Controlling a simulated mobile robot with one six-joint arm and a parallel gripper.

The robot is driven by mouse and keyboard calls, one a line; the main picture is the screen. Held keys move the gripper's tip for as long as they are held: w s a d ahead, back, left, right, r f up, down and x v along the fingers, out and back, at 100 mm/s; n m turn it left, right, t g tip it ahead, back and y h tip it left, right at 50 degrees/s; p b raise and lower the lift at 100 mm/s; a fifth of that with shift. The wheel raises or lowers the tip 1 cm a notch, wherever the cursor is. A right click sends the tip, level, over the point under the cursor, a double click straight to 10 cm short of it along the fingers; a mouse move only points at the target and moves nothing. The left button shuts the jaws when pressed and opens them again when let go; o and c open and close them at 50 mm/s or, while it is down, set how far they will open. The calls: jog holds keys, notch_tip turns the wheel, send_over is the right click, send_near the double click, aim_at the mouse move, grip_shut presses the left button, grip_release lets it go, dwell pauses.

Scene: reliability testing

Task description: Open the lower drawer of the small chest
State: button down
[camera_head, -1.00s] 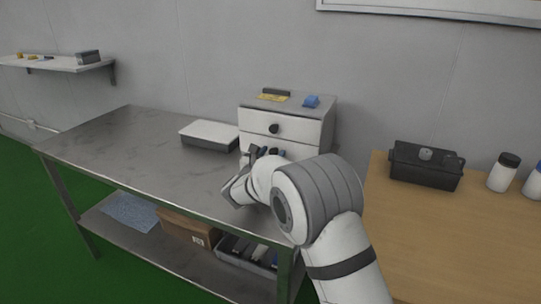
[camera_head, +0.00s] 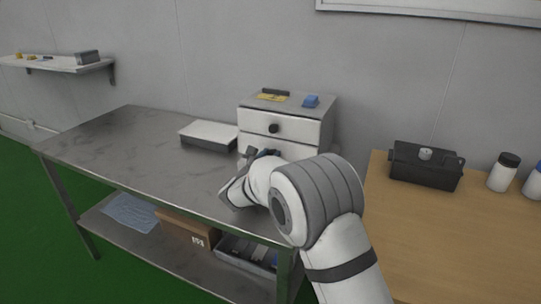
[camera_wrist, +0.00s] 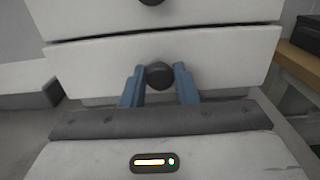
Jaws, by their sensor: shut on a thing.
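The small white chest (camera_head: 288,112) stands on the metal bench against the wall. Its upper drawer (camera_head: 300,130) is closed, with a dark round knob (camera_head: 273,128). In the wrist view, the lower drawer (camera_wrist: 225,60) fills the middle, and its dark knob (camera_wrist: 159,75) sits between my blue fingertips. My gripper (camera_wrist: 159,86) is shut on this knob. A dark gap runs along the lower drawer's top edge; I cannot tell how far the drawer stands out.
A box with a white lid (camera_head: 209,133) lies left of the chest on the metal bench (camera_head: 120,160). A black case (camera_head: 426,166) and a white bottle (camera_head: 502,174) stand on the wooden table (camera_head: 450,240) to the right. The bench's left part is clear.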

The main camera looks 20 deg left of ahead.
jog(key=s, duration=0.9)
jog(key=s+a, duration=0.1)
jog(key=s, duration=0.3)
jog(key=shift+s, duration=0.3)
jog(key=c, duration=1.2)
grip_release()
jog(key=shift+o, duration=0.2)
jog(key=s, duration=0.7)
jog(key=shift+s+a+p, duration=0.35)
